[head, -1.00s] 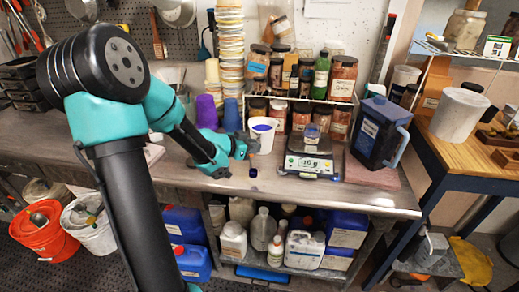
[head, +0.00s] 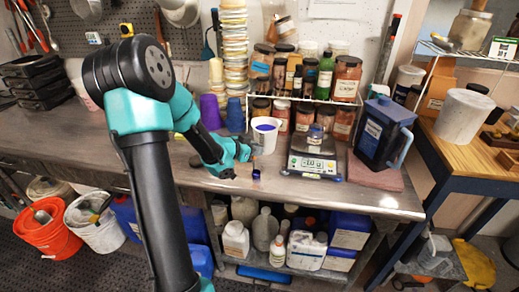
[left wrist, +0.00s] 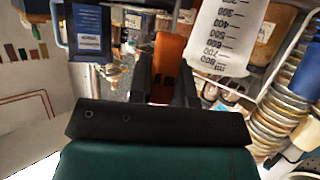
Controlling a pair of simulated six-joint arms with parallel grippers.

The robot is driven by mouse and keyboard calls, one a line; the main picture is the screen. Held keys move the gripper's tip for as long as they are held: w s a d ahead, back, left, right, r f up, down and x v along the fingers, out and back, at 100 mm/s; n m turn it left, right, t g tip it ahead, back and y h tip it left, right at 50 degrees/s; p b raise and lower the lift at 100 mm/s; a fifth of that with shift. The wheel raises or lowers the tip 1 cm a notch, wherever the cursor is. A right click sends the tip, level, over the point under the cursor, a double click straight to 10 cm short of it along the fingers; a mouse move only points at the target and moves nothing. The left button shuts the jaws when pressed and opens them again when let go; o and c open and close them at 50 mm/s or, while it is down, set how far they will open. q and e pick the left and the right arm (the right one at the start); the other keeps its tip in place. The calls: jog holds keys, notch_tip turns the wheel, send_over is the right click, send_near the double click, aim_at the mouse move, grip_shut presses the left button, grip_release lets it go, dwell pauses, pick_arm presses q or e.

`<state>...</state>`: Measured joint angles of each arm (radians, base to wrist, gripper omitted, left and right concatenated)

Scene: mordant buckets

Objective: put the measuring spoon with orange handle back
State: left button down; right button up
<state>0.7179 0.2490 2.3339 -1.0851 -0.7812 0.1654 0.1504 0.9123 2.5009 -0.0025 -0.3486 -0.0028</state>
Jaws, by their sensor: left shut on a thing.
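My left gripper (head: 250,152) is over the front of the steel bench, just in front of the white beaker (head: 264,134) with purple liquid. In the left wrist view, its two dark fingers (left wrist: 167,85) are shut on the orange handle (left wrist: 170,52) of the measuring spoon. The spoon's bowl is not clear there. A small dark blue object (head: 256,175) shows just below the gripper at the bench edge; I cannot tell whether it is the spoon's bowl. The graduated beaker (left wrist: 226,35) is beside the handle in the left wrist view. My right gripper is not in view.
A digital scale (head: 313,155) with a small jar on it stands right of the beaker. A dark blue jug (head: 378,130) is farther right. Purple and blue cups (head: 210,110) and a tall bowl stack (head: 234,60) stand behind the gripper. The bench's left part is fairly clear.

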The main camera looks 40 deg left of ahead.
pick_arm(q)
jog(key=shift+f, duration=0.15)
jog(key=c, duration=1)
grip_release()
jog(key=shift+c, duration=0.2)
jog(key=shift+s+r, duration=0.1)
jog(key=shift+r, duration=0.15)
jog(key=v, duration=1.2)
jog(key=shift+a+f, duration=0.1)
